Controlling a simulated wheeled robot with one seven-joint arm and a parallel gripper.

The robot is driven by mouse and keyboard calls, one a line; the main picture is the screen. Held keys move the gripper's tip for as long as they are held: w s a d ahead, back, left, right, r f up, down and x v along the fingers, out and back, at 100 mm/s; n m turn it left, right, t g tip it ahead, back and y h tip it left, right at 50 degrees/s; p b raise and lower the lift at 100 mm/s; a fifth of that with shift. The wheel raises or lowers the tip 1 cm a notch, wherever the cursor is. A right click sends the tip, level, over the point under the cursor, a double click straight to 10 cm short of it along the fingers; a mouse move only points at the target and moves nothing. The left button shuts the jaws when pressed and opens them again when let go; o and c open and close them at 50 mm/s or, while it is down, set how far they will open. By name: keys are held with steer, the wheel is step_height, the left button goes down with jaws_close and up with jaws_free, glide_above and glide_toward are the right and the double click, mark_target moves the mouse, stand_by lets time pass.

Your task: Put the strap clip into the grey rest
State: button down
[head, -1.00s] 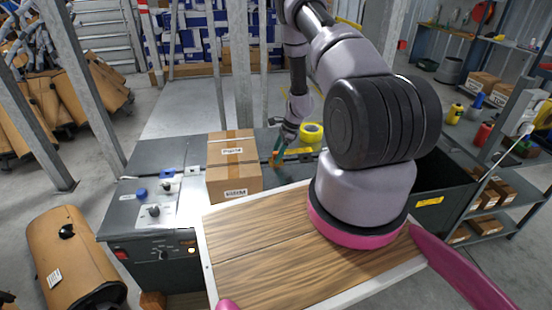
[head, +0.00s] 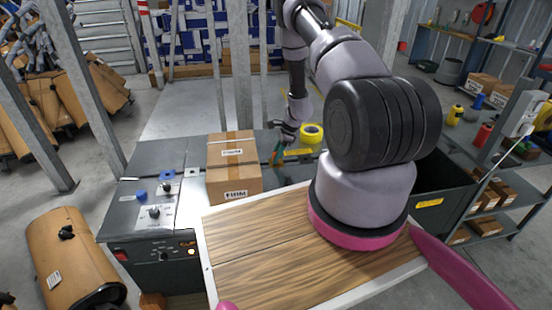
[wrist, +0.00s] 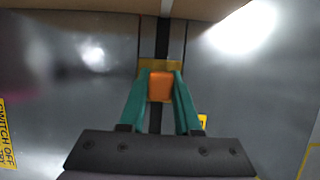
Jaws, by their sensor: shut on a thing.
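My gripper (wrist: 161,85) has teal fingers shut on an orange block-like piece, which I take to be the strap clip (wrist: 161,87). A mustard-brown piece shows just beyond it between the fingertips; I cannot tell if it is part of the clip. In the head view my gripper (head: 277,157) is over the grey machine top, right of the cardboard box; the clip is too small to make out there. A dark slot or strip (wrist: 162,38) runs along the metal beyond the fingertips. I cannot pick out the grey rest for certain.
A taped cardboard box (head: 234,168) stands just left of my gripper. A yellow tape roll (head: 311,133) lies to its right. Control knobs (head: 153,211) are at the left of the machine top. A dark open bin (head: 440,190) is at the right.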

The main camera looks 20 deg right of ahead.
step_height(320, 180, up, 10)
steer(key=shift+f, duration=0.1)
stand_by(0.4)
steer(key=shift+a, duration=0.1)
steer(key=w+a+r+n+g, duration=0.25)
steer(key=a+r+n, duration=0.3)
steer(key=r, duration=0.35)
step_height(320, 180, up, 16)
steer(key=f+n+g+h, duration=0.1)
steer(key=n+g+h, duration=0.1)
steer(key=n, duration=0.7)
glide_above(275, 153)
steer(key=w+a, duration=0.3)
steer(key=a, duration=0.6)
steer(key=w+a+f+m+t+y, duration=0.1)
steer(key=w+a+f+m+t, duration=0.1)
steer(key=a+f+m, duration=0.5)
steer(key=w+a+f+m+t+y, duration=0.1)
steer(key=a+f+m, duration=0.6)
steer(key=a+f, duration=1.1)
step_height(275, 153, down, 2)
steer(key=shift+w+f+m+t, duration=0.1)
steer(key=shift+w+m+t, duration=0.3)
steer(key=shift+t, duration=0.45)
